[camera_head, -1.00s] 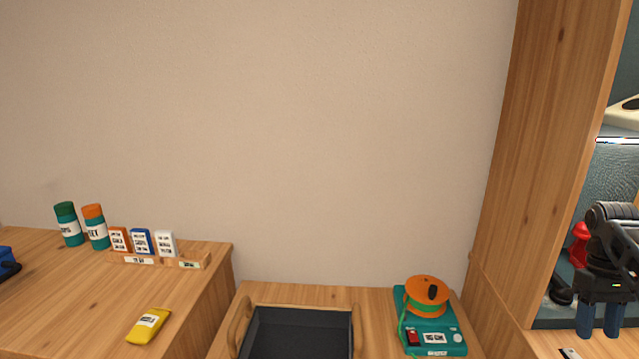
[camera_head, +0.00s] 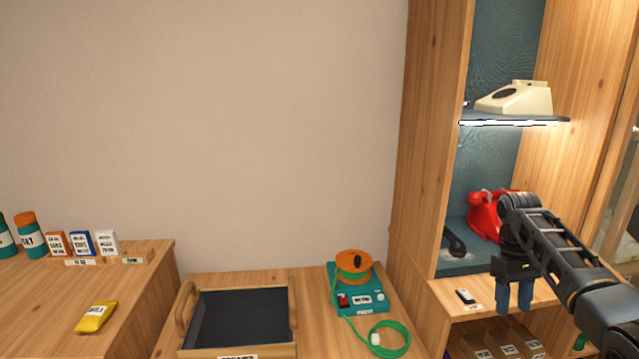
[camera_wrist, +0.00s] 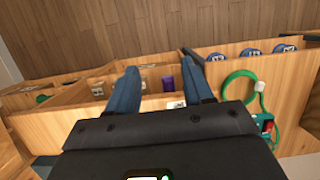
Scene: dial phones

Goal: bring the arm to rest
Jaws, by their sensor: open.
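My gripper (camera_head: 515,300) hangs at the right of the head view, in front of the wooden cabinet, with its blue fingers pointing down. In the wrist view its two blue fingers (camera_wrist: 162,95) stand apart with nothing held between them. The arm reaches in from the lower right of the head view. A red dial phone (camera_head: 484,212) sits in the lower lit niche, partly hidden by my arm. A black handset (camera_head: 455,243) lies to its left. A cream dial phone (camera_head: 517,98) stands on the shelf above.
A teal device with an orange reel (camera_head: 353,266) and green cord (camera_head: 388,350) stands left of the cabinet. Further left are a dark-lined tray (camera_head: 291,335), a yellow packet (camera_head: 96,317) and small boxes (camera_head: 80,243). A small white-and-black item (camera_head: 465,296) lies near my gripper. The wall area is clear.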

